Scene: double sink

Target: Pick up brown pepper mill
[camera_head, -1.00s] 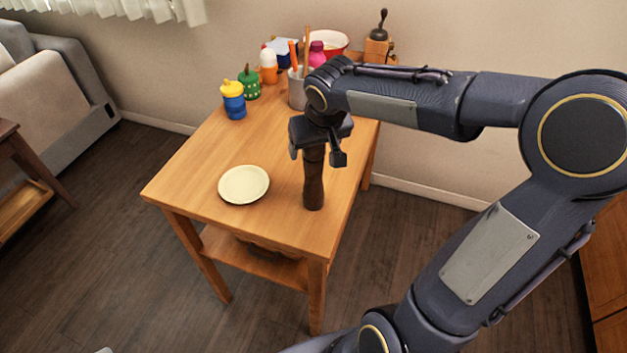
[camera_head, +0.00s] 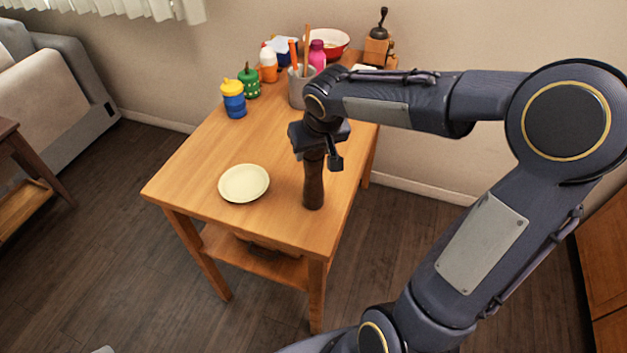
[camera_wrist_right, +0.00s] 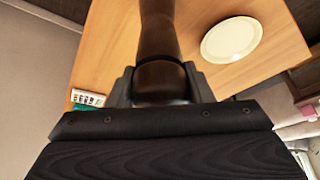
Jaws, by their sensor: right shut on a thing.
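The brown pepper mill (camera_head: 313,185) stands upright on the wooden table near its right front edge. Its top is hidden in the head view by my right gripper (camera_head: 318,150), which reaches down over it from above. In the right wrist view the dark brown mill (camera_wrist_right: 158,35) runs up from between the fingers of my right gripper (camera_wrist_right: 160,88), one finger on each side and shut on it. The mill's base appears to rest on the table. My left gripper is not in view.
On the table (camera_head: 200,165), a pale plate (camera_head: 244,183) lies left of the mill. Behind are a blue and yellow bottle (camera_head: 233,100), a green container (camera_head: 249,84), a grey utensil holder (camera_head: 298,90), a red-rimmed bowl (camera_head: 330,42) and a coffee grinder (camera_head: 379,45).

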